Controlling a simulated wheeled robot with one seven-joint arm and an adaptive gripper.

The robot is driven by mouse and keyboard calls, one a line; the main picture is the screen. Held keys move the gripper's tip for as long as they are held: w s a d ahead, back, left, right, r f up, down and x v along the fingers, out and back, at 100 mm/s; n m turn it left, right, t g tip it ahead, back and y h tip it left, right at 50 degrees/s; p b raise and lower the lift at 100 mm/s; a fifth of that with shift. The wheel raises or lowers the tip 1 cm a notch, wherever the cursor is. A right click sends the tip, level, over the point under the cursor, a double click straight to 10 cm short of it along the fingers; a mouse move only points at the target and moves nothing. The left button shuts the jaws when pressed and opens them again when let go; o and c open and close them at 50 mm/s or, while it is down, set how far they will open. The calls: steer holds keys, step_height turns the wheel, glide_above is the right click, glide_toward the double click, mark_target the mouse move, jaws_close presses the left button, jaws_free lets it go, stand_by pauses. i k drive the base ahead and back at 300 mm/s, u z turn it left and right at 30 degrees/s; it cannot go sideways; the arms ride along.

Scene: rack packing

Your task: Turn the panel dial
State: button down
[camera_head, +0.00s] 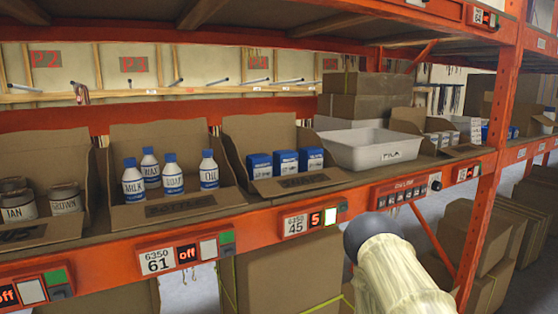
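A red panel (402,190) is mounted on the orange front rail of the shelf, right of centre. It has a small lit display strip and a row of small dark switches or indicators. A small round dial (436,182), dark and white, is at the panel's right end; its setting is too small to read. A cream part of my arm with a dark rounded end reaches up from the bottom, below and left of the dial and apart from it. My gripper's fingers do not show.
On the shelf stand an open carton with white bottles (171,177), blue boxes (285,162) and a white bin (364,150). Label modules with buttons (312,219) line the rail. An orange upright post (490,190) stands right of the panel. Large cartons (280,268) are underneath.

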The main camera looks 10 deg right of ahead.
mark_target(437, 186)
steer(key=k, duration=1.3)
steer(key=z, duration=0.6)
steer(key=i, duration=1.8)
steer(key=u, duration=0.6)
